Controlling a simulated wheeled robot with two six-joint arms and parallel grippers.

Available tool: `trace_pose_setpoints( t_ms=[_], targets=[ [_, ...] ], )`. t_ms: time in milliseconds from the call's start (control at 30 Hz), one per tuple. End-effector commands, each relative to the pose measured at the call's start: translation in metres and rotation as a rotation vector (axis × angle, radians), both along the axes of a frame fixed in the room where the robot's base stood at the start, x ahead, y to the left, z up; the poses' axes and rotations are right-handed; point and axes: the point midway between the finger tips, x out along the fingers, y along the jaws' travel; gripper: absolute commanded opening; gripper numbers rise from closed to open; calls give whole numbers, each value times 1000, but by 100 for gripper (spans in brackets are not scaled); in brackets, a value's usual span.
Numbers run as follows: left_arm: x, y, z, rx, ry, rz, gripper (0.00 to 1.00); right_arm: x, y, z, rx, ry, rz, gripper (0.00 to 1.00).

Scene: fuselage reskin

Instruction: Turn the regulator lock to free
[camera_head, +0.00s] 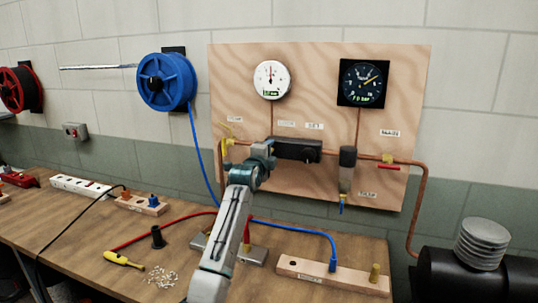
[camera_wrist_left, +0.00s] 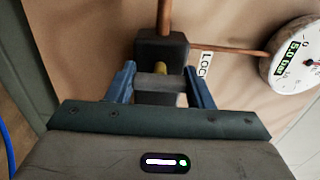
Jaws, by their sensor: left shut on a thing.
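The black regulator body (camera_head: 297,148) is mounted on the plywood board, with a dark round knob at its right end. My left gripper (camera_head: 264,150) is at its left end. In the left wrist view, the blue fingers of my left gripper (camera_wrist_left: 160,82) stand on either side of a small grey block, the lock (camera_wrist_left: 152,84), and are shut on it. A brass pin shows behind it, against a dark housing (camera_wrist_left: 160,46). A partly cut label beside it begins "LOC". The lock's exact angle is hard to tell. My right gripper is not in view.
The board (camera_head: 330,65) carries a white gauge (camera_head: 271,79), a black gauge (camera_head: 362,82), copper pipes, a filter (camera_head: 347,170) and a red-handled valve (camera_head: 389,165).

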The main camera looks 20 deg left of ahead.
Motion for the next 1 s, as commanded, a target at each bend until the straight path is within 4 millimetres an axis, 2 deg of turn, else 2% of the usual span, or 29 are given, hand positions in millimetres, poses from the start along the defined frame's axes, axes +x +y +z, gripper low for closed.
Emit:
trace_pose_setpoints(
  t_ms=[467,500,567,867,1000],
  targets=[
    [0,1,2,14,-2,1,24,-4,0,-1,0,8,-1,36],
    [0,0,2,14,-3,1,55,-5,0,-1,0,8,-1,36],
    [0,0,2,13,-2,1,67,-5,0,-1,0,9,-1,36],
    [0,0,1,12,-1,0,69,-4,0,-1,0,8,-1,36],
    [-8,0,0,11,-3,0,69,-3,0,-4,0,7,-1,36]
  ],
)
